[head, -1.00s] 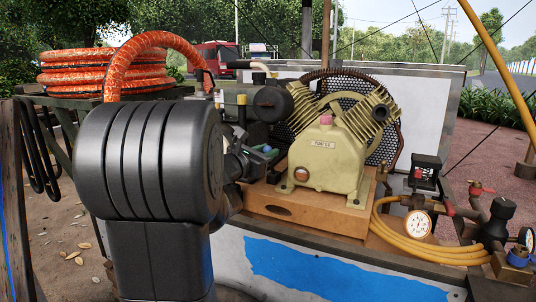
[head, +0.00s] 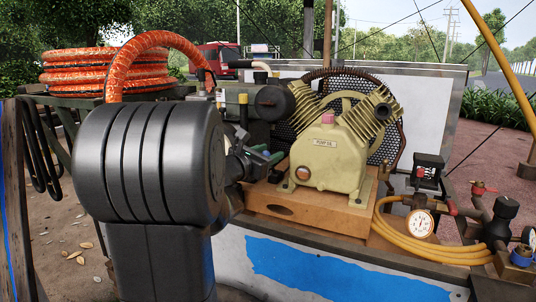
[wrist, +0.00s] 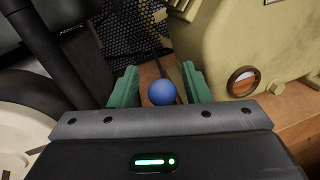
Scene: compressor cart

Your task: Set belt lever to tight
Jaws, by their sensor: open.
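The belt lever shows in the wrist view as a blue ball knob (wrist: 162,93) on a thin dark rod that runs up the picture. My gripper (wrist: 160,82) is open, with its green fingers on either side of the knob. Small gaps show between the knob and each finger. In the head view my gripper (head: 265,157) is just left of the cream compressor pump (head: 328,158), and the knob is hidden there. No markings for the lever's positions can be made out.
The pump stands on a wooden block (head: 310,212), close to the right of my gripper. A black mesh guard (head: 385,145) stands behind it. A yellow hose (head: 430,250), gauge (head: 419,223) and valves are at right. A coiled orange hose (head: 105,75) lies at left.

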